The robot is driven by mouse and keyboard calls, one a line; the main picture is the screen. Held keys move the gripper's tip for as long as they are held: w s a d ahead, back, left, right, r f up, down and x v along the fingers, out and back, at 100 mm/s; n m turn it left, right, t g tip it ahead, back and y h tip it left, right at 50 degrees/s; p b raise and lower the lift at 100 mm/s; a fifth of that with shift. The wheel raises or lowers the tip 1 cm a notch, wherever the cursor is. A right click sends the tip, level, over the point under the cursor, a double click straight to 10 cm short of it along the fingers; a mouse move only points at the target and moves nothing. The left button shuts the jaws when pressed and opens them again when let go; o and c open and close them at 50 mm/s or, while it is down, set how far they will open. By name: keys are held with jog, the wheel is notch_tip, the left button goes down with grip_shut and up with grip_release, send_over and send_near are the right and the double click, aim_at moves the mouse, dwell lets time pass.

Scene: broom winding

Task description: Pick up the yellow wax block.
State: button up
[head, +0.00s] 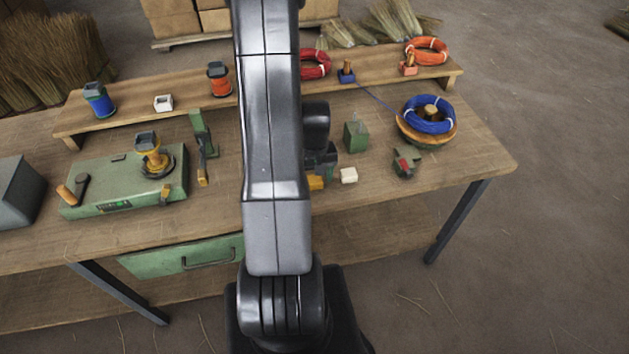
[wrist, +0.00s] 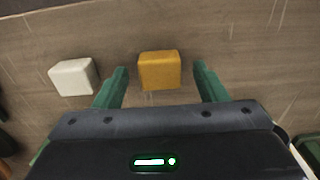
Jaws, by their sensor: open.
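The yellow wax block (wrist: 159,71) lies on the wooden bench, in the upper middle of the wrist view. My gripper (wrist: 160,80) is open, with its two green fingers on either side of the block's lower part in that view. I cannot tell whether the fingers touch it, but gaps show on both sides. In the head view the yellow block (head: 315,183) shows partly beside my arm, which hides most of my gripper. A white block (wrist: 74,77) lies left of the left finger in the wrist view, and right of the yellow block in the head view (head: 349,175).
A green box (head: 356,137) and a small grey-green tool with a red part (head: 405,163) stand nearby. A blue coil (head: 429,114) sits on a wooden reel. A green winding machine (head: 125,188) is at left. A raised shelf (head: 190,104) runs along the back.

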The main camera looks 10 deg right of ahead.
jog(key=c, duration=1.1)
jog(key=shift+o, duration=0.2)
jog(key=shift+r, duration=0.1)
